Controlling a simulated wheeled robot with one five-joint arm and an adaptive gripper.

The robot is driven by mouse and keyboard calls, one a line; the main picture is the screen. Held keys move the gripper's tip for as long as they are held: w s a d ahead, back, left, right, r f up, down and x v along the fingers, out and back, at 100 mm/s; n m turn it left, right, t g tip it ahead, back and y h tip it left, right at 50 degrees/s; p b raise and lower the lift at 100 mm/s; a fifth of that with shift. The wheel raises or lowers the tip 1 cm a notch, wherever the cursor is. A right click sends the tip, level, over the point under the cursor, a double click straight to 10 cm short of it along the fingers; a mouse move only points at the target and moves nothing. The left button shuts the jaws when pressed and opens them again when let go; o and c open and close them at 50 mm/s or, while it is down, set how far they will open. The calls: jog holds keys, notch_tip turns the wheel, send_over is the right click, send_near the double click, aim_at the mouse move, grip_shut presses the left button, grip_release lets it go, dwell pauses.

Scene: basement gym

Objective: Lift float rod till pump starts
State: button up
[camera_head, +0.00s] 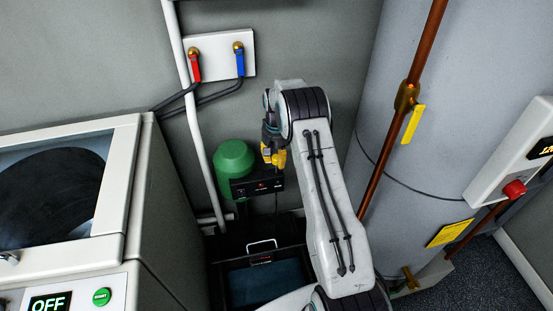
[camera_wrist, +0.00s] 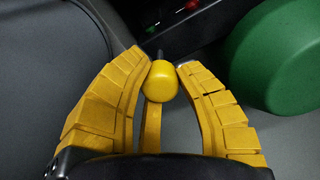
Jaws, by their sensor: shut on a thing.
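My gripper (camera_head: 272,153) is beside the green pump housing (camera_head: 233,157), above the dark sump pit (camera_head: 265,282). In the wrist view its yellow fingers (camera_wrist: 165,68) are shut on a round yellow knob (camera_wrist: 163,82), which appears to top the float rod. A thin dark line, seemingly the rod, runs down below the gripper in the head view; its lower end cannot be made out. The green housing also shows in the wrist view (camera_wrist: 283,60). A black control box (camera_head: 257,185) with small red marks is on the housing's front. Whether the pump runs cannot be told.
A white washer (camera_head: 150,215) with an OFF display (camera_head: 50,303) stands left. A white pipe (camera_head: 196,125) and valve plate (camera_head: 220,56) are behind. A large grey tank (camera_head: 410,160) with a copper pipe (camera_head: 382,160) stands close on the right of my arm.

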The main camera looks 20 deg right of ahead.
aim_at(276, 156)
grip_shut()
notch_tip(276, 156, up, 4)
jog(key=shift+w+f+p, duration=0.1)
jog(key=shift+f+p, duration=0.15)
jog(key=shift+p, duration=0.35)
jog(key=o, duration=1.1)
grip_release()
jog(key=shift+f, duration=0.1)
jog(key=shift+c, duration=0.2)
notch_tip(276, 156, up, 12)
